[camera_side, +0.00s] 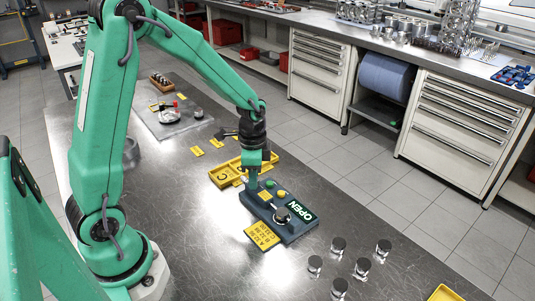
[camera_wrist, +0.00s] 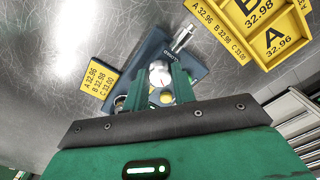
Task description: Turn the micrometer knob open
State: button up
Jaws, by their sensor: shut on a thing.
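The micrometer stand (camera_side: 294,236) is a dark blue block on the metal bench, with a white "OPEN" sign (camera_side: 300,210) at its right end. A dark-topped round part (camera_side: 282,216) and yellow and green buttons (camera_side: 281,194) sit on it. My gripper (camera_side: 252,183) points down at the stand's left end. In the wrist view my gripper (camera_wrist: 159,80) has its green fingers close on both sides of a round silver knob (camera_wrist: 159,70). The fingers hide part of the knob and the stand (camera_wrist: 148,50). A silver cylinder (camera_wrist: 183,37) lies beyond the fingertips.
A yellow size card (camera_side: 262,237) lies against the stand's front. Yellow marked trays (camera_side: 222,178) lie behind its left end. Several short metal cylinders (camera_side: 338,244) stand to the right, and a yellow tray (camera_side: 443,294) sits at the lower right. The bench left of the card is clear.

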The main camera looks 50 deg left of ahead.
jog(key=shift+r, duration=0.1)
jog(key=o, duration=1)
notch_tip(320, 180, up, 8)
jog(key=shift+f, duration=0.25)
jog(key=shift+r, duration=0.1)
jog(key=shift+r, duration=0.1)
